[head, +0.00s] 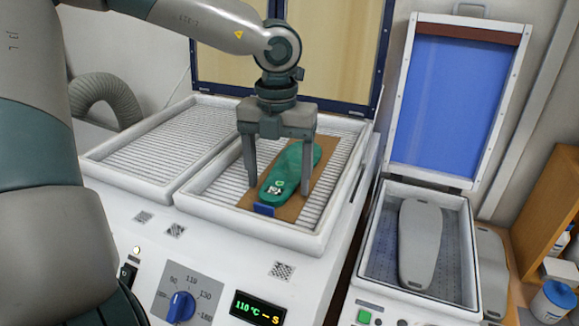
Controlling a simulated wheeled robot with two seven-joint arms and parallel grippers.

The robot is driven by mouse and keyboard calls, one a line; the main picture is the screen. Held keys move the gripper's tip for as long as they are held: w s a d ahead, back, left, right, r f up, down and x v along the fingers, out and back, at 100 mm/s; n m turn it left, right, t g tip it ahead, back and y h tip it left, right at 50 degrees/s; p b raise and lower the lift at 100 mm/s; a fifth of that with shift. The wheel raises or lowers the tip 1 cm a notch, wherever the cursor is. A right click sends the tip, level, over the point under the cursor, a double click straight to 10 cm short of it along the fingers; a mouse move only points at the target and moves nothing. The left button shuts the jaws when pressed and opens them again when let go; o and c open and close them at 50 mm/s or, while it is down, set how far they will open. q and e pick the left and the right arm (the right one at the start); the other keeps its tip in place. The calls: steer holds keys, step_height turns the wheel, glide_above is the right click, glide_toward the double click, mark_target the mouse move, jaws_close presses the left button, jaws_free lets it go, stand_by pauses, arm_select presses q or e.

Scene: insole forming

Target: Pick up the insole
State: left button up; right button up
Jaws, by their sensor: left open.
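A green insole (290,170) with a small white print near its front end lies on a brown board (313,183) in the right heating tray (284,237). My left gripper (275,195) comes down from above with its fingers spread wide. One finger is to the left of the insole and the other to the right. I cannot tell whether the fingertips touch the board. My right gripper is not in view.
A second ribbed tray (165,140) lies at the left. At the right a press with a raised blue lid (443,105) holds a grey insole form (419,240). Another grey form (490,272) lies beside it. A blue knob (180,306) and a display (258,309) are in front.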

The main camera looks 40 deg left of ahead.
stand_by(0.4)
arm_select(q)
steer(key=c, duration=1.3)
steer(key=shift+o, duration=0.2)
steer(key=shift+r, duration=0.1)
steer(key=shift+r+b, duration=0.4)
steer(key=shift+r, duration=0.2)
step_height(320, 180, up, 9)
steer(key=b, duration=0.2)
steer(key=shift+f, duration=0.2)
steer(key=shift+d+r, duration=0.1)
